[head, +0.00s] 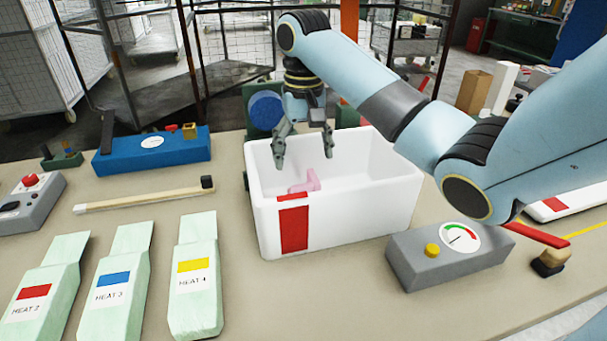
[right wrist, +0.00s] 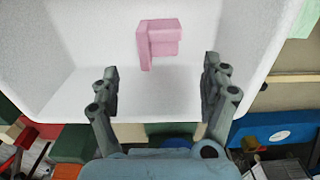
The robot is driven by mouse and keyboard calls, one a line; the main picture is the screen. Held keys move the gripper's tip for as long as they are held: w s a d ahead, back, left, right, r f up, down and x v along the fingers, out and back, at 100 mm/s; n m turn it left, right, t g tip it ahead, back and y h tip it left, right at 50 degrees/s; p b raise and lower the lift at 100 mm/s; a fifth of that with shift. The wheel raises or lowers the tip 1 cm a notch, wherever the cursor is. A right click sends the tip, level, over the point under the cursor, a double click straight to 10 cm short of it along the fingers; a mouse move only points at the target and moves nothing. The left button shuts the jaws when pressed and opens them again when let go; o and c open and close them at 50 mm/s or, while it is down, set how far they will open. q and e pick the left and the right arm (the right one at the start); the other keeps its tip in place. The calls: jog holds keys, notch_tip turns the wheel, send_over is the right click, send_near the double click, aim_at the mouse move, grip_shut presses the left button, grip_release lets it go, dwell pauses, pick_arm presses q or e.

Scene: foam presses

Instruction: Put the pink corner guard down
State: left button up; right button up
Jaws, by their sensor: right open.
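The pink corner guard (head: 308,182) lies inside the white bin (head: 375,207), which has a red stripe on its front. It also shows in the right wrist view (right wrist: 160,40), on the bin's white inner surface. My right gripper (head: 303,158) hangs over the bin with its fingers spread. In the right wrist view my right gripper (right wrist: 160,75) is open and empty, and the guard is apart from both fingers. The bin's front wall hides part of the guard in the head view. My left gripper is not in view.
Left of the bin lie a wooden-handled tool (head: 145,196), a blue device (head: 150,152) and three pale green packs marked HEAT (head: 195,285). A grey gauge box (head: 450,258) stands close at the bin's right front. Bare tabletop (head: 262,295) shows in front of the bin.

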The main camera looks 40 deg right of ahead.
jog(key=shift+r+p, duration=0.4)
jog(key=shift+r, duration=1.3)
